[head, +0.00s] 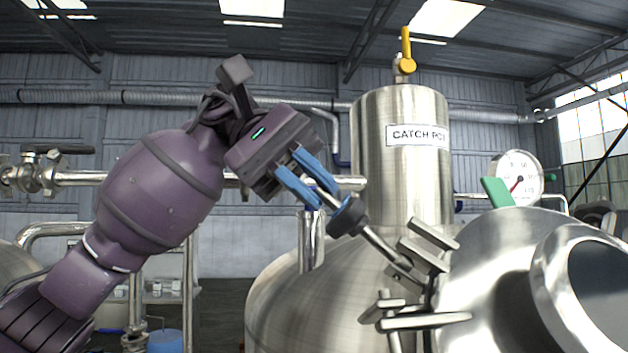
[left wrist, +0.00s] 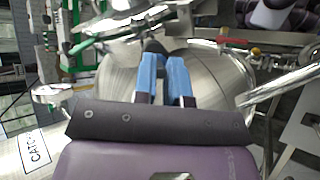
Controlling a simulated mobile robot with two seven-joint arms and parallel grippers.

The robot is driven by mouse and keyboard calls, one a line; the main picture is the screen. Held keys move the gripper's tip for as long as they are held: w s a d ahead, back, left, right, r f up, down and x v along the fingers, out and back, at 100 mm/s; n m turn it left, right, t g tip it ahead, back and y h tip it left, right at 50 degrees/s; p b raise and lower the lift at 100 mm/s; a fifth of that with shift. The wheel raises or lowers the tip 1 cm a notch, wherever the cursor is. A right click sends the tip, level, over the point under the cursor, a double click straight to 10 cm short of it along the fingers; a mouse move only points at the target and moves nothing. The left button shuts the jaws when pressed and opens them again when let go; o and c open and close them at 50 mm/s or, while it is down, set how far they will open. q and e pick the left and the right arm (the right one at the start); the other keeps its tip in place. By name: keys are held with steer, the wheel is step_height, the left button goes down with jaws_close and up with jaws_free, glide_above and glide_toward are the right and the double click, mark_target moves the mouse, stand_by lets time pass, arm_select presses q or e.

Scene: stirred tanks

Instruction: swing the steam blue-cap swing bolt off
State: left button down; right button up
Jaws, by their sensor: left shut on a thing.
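My left gripper (head: 327,198) comes in from the upper left in the head view. Its blue fingers are shut on the dark knob (head: 348,216) of a swing bolt. The bolt's steel rod (head: 382,245) slants down right from the knob to metal lugs (head: 424,250) at the vessel's rim. No blue cap can be made out on the held knob. In the left wrist view, the fingers (left wrist: 165,60) reach to the dark knob (left wrist: 153,46), partly hidden between the tips. Another fastener (head: 388,312) sits at lower lugs. My right gripper is not in view.
A steel cover (head: 490,255) with a round port is at the right, with a green tab (head: 496,192) and a pressure gauge (head: 517,180) behind. The labelled catch pot (head: 400,170) stands behind the bolt, with a yellow valve handle (head: 406,48) on top. Pipes run behind my arm.

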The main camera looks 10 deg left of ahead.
arm_select(q)
steer(key=shift+w+f, duration=0.1)
steer(key=shift+f, duration=0.05)
steer(key=c, duration=1.2)
jaws_free()
steer(key=shift+w+a, duration=0.15)
steer(key=shift+w, duration=0.05)
steer(key=shift+s, duration=0.1)
steer(key=shift+s, duration=0.1)
step_height(320, 180, up, 20)
steer(key=shift+r+p, duration=0.1)
steer(key=shift+p, duration=1.05)
